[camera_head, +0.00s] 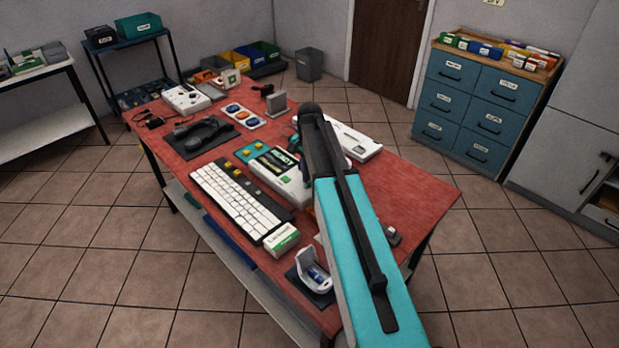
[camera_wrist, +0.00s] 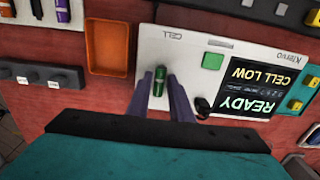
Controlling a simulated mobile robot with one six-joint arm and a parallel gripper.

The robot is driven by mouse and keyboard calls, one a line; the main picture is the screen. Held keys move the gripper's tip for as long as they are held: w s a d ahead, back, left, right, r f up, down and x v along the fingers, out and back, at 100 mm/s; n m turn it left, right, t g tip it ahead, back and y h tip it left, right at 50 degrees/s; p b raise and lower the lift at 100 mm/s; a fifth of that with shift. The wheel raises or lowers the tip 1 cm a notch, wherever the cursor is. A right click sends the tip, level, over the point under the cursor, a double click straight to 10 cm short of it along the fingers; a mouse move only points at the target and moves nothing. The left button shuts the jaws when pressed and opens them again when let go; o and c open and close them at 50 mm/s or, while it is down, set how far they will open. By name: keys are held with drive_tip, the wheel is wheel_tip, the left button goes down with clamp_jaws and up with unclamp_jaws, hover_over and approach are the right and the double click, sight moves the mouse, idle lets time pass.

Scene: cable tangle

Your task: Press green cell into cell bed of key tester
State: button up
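The key tester (camera_wrist: 187,46) is a white unit lettered CELL; its screen (camera_wrist: 254,89) reads READY and CELL LOW. It also shows in the head view (camera_head: 288,188), partly behind my arm. The green cell (camera_wrist: 159,82) is upright in the wrist view, at the tester's CELL end. My gripper (camera_wrist: 161,78) has one finger on each side of the cell, with a narrow gap visible to each finger. The bed under the cell is mostly hidden, so I cannot tell how deep the cell sits. In the head view my arm hides the cell.
An orange tray (camera_wrist: 108,47) lies beside the tester's CELL end. A green button (camera_wrist: 213,61) is close to my right finger. A keyboard (camera_head: 238,200), a white box (camera_head: 345,138) and an open white case (camera_head: 313,272) crowd the red table (camera_head: 415,172).

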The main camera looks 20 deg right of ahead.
drive_tip(key=shift+r, duration=0.15)
drive_tip(key=shift+r+p, duration=0.3)
drive_tip(key=shift+r, duration=0.05)
drive_tip(key=shift+r+p, duration=0.8)
drive_tip(key=shift+r, duration=0.45)
drive_tip(key=shift+o, duration=0.3)
drive_tip(key=o, duration=0.5)
drive_tip(key=shift+c, duration=0.2)
drive_tip(key=shift+r, duration=0.1)
drive_tip(key=shift+r+p, duration=1.5)
drive_tip(key=shift+r, duration=0.9)
